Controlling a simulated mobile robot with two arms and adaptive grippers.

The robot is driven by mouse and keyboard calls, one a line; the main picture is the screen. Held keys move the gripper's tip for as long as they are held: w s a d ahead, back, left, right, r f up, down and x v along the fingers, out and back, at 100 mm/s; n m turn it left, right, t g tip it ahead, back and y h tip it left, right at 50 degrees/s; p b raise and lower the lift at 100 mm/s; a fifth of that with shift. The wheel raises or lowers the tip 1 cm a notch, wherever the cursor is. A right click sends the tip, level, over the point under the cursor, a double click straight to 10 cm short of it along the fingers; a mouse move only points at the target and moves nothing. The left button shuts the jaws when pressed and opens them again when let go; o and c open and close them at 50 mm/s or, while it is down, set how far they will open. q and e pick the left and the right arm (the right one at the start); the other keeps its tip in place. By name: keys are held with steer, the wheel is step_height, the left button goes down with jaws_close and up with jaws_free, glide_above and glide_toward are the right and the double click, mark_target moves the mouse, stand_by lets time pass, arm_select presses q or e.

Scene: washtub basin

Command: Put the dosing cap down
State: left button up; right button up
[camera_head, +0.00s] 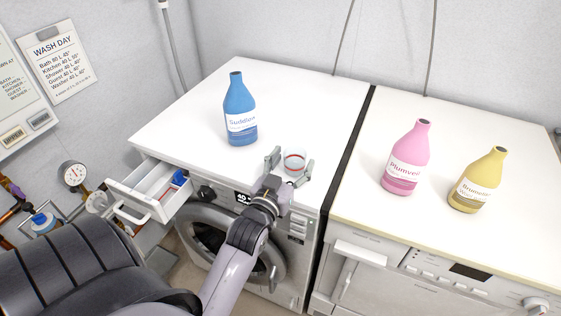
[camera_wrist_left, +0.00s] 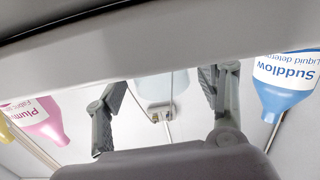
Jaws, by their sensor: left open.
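The dosing cap (camera_head: 295,160) is a small clear cup with a red line, near the front right of the white washer top (camera_head: 190,112). It looks upright and standing on that surface. My left gripper (camera_head: 291,165) is open, with one finger on either side of the cap; I see gaps beside it. In the left wrist view, a pale, see-through shape that looks like the cap (camera_wrist_left: 155,88) shows between the open fingers (camera_wrist_left: 162,98). My right gripper is not in view.
A blue Suddlow bottle (camera_head: 238,105) stands behind and left of the cap. Pink (camera_head: 406,160) and yellow (camera_head: 478,180) bottles stand on the right-hand machine, past a dark gap (camera_head: 352,138). The detergent drawer (camera_head: 150,188) is pulled out at front left.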

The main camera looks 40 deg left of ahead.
arm_select(q)
steer(key=b+v, duration=0.1)
steer(key=v, duration=0.9)
